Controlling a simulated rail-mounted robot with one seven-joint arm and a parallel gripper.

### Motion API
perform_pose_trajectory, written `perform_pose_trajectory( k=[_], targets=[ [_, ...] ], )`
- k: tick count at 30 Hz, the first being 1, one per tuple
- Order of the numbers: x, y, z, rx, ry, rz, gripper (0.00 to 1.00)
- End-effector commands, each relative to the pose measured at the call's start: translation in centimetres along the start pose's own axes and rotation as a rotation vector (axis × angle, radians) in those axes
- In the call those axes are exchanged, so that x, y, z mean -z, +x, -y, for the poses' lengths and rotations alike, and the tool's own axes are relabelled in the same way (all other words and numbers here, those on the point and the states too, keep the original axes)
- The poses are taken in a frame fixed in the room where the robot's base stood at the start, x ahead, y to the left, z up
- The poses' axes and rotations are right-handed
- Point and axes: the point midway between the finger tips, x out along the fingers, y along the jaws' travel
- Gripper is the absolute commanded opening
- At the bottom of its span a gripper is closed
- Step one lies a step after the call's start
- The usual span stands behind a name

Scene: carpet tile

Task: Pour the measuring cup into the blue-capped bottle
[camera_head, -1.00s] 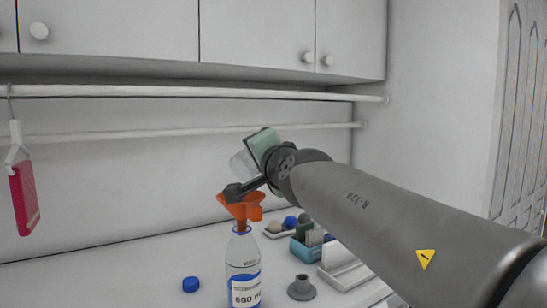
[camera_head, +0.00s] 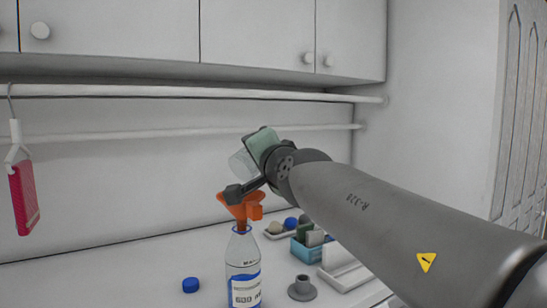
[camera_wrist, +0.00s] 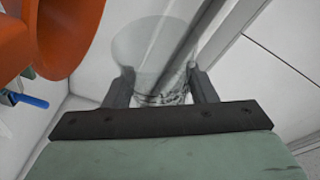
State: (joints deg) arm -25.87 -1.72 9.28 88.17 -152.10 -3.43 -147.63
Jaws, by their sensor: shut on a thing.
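The clear measuring cup (camera_head: 241,163) is held by my gripper (camera_head: 236,190) above the bottle, and it looks tilted. In the wrist view the cup (camera_wrist: 155,62) sits between the two dark fingers of my gripper (camera_wrist: 160,90), which are shut on it. An orange funnel (camera_head: 240,206) stands in the mouth of the clear bottle (camera_head: 243,262), which has a blue band and a white label. The funnel (camera_wrist: 62,35) also shows at the left in the wrist view. A blue cap (camera_head: 190,284) lies on the counter, off the bottle. I cannot tell whether liquid is flowing.
A grey flanged piece (camera_head: 302,288) stands right of the bottle. Behind it are a blue bin (camera_head: 304,250) with sponges and a white rack (camera_head: 343,272). A pink item (camera_head: 25,197) hangs from the rail at left. The counter's left side is clear.

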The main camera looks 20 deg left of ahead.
Motion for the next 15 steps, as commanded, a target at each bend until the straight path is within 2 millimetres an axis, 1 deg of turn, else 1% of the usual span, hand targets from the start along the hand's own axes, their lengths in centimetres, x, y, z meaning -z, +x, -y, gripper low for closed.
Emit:
perform_pose_trajectory(
  k=[15],
  targets=[
    [-0.13, -0.10, 0.16, 0.016, -0.039, -0.009, 0.26]
  ],
)
